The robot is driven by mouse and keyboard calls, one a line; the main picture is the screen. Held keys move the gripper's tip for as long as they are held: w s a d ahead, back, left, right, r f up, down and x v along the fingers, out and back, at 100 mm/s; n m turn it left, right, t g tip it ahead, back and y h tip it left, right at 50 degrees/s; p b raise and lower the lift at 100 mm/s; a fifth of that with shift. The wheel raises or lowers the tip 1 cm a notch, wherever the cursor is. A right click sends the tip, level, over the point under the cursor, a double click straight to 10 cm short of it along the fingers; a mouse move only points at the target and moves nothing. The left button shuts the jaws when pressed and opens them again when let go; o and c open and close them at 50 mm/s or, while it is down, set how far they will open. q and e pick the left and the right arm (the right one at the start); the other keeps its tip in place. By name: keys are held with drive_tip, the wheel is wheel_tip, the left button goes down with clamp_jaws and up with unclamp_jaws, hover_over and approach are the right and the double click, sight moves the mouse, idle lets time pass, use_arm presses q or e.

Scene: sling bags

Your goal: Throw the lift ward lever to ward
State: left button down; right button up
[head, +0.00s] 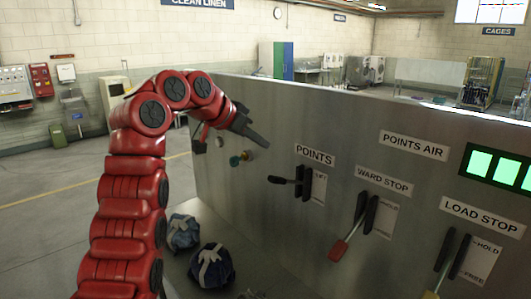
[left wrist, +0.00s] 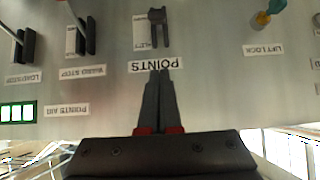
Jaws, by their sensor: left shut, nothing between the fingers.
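The lever under the POINTS label (head: 314,156) has a black handle (head: 285,181) that sticks out to the left of its upright slot. A small plate (head: 319,187) beside it seems to begin with "LIFT"; the rest is hard to read. In the left wrist view this lever (left wrist: 157,28) and its label (left wrist: 155,66) appear upside down, just beyond my fingertips. My left gripper (head: 264,144) is shut and empty, up and left of the lever, near the panel and apart from the handle. My right gripper is not in view.
The WARD STOP lever (head: 340,250) with a red grip and the LOAD STOP lever (head: 440,265) stand further right on the panel. A teal and yellow knob (left wrist: 263,18) sits by the LIFT LOCK label (left wrist: 264,48). Blue bags (head: 211,268) lie below, left of the panel.

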use_arm(q)
drive_tip(key=p, duration=0.2)
hover_over(274, 176)
drive_tip(key=f, duration=0.3)
drive_tip(key=d+f, duration=0.1)
drive_tip(key=shift+w+f, duration=0.25)
drive_tip(key=shift+f, duration=0.15)
drive_tip(key=f, duration=0.1)
drive_tip(key=f+b, duration=0.2)
drive_tip(key=shift+s+a+f, duration=0.15)
drive_tip(key=shift+a+f, duration=0.05)
drive_tip(key=shift+a, duration=0.05)
drive_tip(key=shift+s+a+f+b, duration=0.2)
drive_tip(key=shift+a+f+b, duration=0.05)
drive_tip(key=shift+f+b, duration=0.25)
